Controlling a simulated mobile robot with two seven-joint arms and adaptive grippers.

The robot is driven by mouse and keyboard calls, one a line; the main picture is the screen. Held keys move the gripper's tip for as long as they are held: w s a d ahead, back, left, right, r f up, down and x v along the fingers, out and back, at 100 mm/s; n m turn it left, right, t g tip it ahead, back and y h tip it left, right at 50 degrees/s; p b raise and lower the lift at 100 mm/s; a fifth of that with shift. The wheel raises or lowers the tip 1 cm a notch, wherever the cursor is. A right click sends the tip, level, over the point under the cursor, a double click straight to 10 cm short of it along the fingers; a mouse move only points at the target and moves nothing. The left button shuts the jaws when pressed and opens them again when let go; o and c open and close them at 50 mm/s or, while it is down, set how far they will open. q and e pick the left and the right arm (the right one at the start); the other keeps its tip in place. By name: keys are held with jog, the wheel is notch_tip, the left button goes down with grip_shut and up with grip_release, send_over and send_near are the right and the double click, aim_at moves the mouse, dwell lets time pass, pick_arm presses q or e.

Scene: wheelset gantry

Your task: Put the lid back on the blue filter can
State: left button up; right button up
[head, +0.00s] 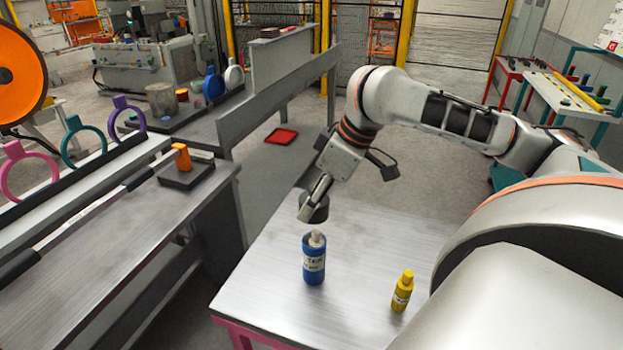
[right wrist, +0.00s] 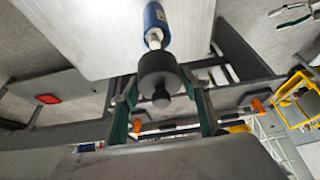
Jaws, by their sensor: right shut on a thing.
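My right gripper (head: 318,190) is shut on the dark grey lid (head: 315,209), which has a small knob. In the right wrist view the lid (right wrist: 158,70) sits between the two green-edged fingers. In the head view the lid appears just above the can's neck, apart from it. My left gripper is in neither view.
A yellow bottle (head: 402,291) stands on the same table (head: 262,285), right of the can. A grey bench (head: 110,240) with an orange part (head: 182,156) on a dark block lies to the left, across a gap. A red tray (head: 281,136) lies further back.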

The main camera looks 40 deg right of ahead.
aim_at(314, 232)
jog(key=shift+s+a+f, duration=0.2)
jog(key=shift+s+a, duration=0.05)
jog(key=shift+s, duration=0.1)
jog(key=shift+f, duration=0.7)
notch_tip(314, 232, down, 3)
jog(key=b, duration=0.4)
jog(key=shift+w+f, duration=0.1)
jog(key=shift+f, duration=0.65)
jog(key=shift+b, duration=0.3)
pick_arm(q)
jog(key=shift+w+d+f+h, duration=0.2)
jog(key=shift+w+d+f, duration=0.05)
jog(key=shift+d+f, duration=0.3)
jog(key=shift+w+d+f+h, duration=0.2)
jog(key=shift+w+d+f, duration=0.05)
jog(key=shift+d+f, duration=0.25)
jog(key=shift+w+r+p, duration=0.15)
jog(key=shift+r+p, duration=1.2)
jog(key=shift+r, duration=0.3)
